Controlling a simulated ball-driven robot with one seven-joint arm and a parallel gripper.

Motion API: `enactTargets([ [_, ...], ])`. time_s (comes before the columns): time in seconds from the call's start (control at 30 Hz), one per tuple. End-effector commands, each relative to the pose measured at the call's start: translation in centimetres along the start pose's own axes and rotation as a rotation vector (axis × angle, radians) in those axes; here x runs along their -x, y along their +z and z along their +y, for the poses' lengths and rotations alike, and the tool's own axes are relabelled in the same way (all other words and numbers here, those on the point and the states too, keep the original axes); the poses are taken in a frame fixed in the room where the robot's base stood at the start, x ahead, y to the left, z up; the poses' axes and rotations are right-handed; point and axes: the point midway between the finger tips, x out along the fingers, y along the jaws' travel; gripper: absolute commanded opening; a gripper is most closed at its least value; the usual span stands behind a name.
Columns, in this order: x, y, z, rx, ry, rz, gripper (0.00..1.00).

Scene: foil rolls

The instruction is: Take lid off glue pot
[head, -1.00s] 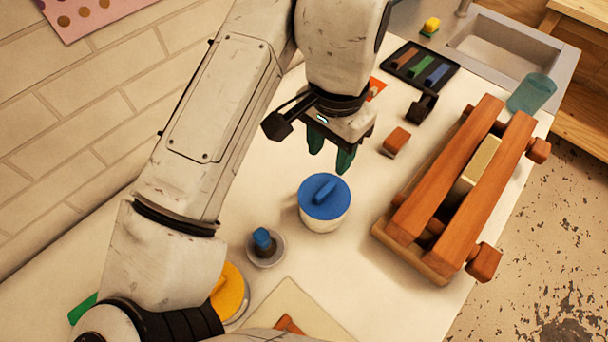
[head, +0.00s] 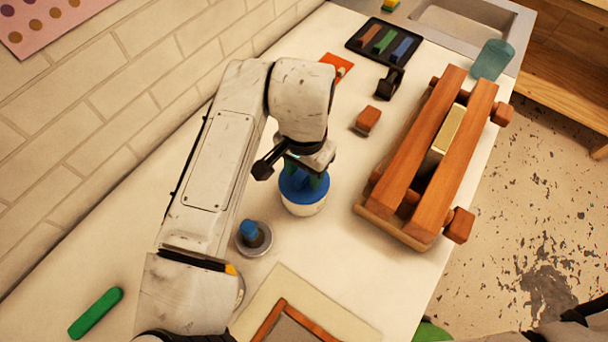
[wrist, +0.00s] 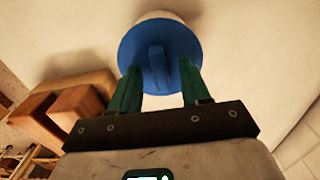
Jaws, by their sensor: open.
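The glue pot (head: 303,209) is a white round tub standing on the table near the middle of the head view. Its blue lid (head: 292,190) sits on it and has a raised bar handle, which shows clearly in the wrist view (wrist: 158,68). My gripper (head: 305,180) is over the lid with its green fingers pointing down. In the wrist view my gripper (wrist: 160,85) is open, with one finger on each side of the bar handle and gaps between. Whether the fingertips touch the lid top I cannot tell. My wrist hides part of the lid in the head view.
A small grey dish with a blue piece (head: 250,232) stands close at the pot's lower left. A wooden press (head: 425,165) stands to the right. An orange block (head: 368,119) lies behind. A framed board (head: 300,315) lies in front.

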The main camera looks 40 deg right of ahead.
Motion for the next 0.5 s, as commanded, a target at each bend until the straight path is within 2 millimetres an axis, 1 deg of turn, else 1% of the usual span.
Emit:
enactTargets([
  [0.23, -0.18, 0.00, -0.03, 0.000, -0.001, 0.000, 0.46],
  [0.5, -0.15, 0.00, -0.03, 0.000, -0.001, 0.000, 0.20],
])
